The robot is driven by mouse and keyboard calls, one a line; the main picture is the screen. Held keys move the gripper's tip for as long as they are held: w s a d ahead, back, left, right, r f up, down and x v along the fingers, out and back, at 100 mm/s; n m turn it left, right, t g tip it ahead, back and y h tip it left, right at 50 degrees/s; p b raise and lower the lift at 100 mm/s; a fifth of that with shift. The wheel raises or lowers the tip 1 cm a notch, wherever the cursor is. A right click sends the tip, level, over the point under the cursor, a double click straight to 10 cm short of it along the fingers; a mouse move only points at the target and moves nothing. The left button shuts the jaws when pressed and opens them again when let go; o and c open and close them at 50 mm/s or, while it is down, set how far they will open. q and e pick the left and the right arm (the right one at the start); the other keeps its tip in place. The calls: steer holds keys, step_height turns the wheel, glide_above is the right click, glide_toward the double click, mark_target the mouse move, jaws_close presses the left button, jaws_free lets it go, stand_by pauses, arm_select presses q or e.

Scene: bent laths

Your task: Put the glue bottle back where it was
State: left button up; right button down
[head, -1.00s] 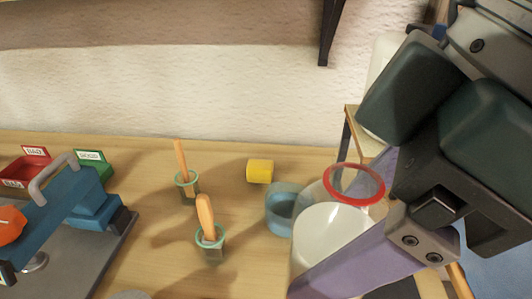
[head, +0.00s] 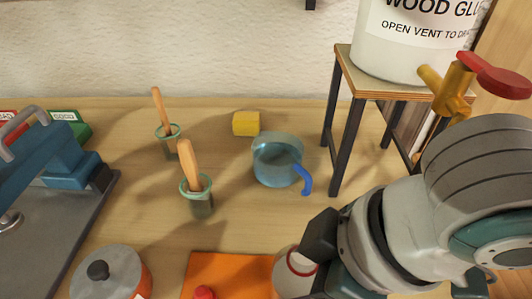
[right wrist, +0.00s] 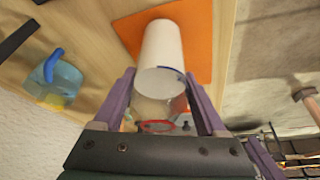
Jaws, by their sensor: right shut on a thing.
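The glue bottle (head: 290,279), whitish and see-through with a red ring near its top, is at the lower middle of the head view, by the right edge of an orange mat (head: 232,266). My right gripper is shut on it; in the head view my arm and gripper partly cover it. In the right wrist view, the bottle's white body (right wrist: 162,45) lies between the purple fingers of my right gripper (right wrist: 163,92), in front of the orange mat (right wrist: 196,22). I cannot tell whether its base touches the mat. My left gripper is not in view.
A large wood glue tank (head: 415,40) with a red-handled tap (head: 455,85) stands on a stool (head: 343,95) at right. A blue-handled water cup (head: 277,163), yellow block (head: 246,123), two brush pots (head: 198,195) (head: 170,140), a lidded pot (head: 112,275) and a red cap (head: 203,292) are nearby.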

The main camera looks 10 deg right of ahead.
steer(key=shift+f, duration=0.25)
jaws_free()
steer(key=shift+f, duration=0.1)
steer(key=p+v, duration=0.3)
steer(key=v, duration=0.9)
steer(key=shift+m+t+y, duration=0.7)
steer(key=shift+m+t, duration=0.1)
steer(key=shift+t, duration=0.1)
steer(key=a, duration=0.1)
steer(key=a+r, duration=0.1)
steer(key=a, duration=0.1)
steer(key=w+a, duration=0.1)
steer(key=shift+a+r, duration=0.2)
steer(key=shift+r, duration=0.1)
steer(key=s+d+f+m+h, duration=0.2)
steer(key=s+d+m, duration=0.1)
steer(key=d, duration=0.2)
steer(key=s+d+f+m+g+h, duration=0.1)
steer(key=s+d+f+m+h, duration=0.1)
steer(key=d, duration=0.4)
steer(key=shift+s+d+f+m+h, duration=0.3)
steer(key=shift+s+f+m, duration=0.3)
steer(key=shift+m, duration=0.3)
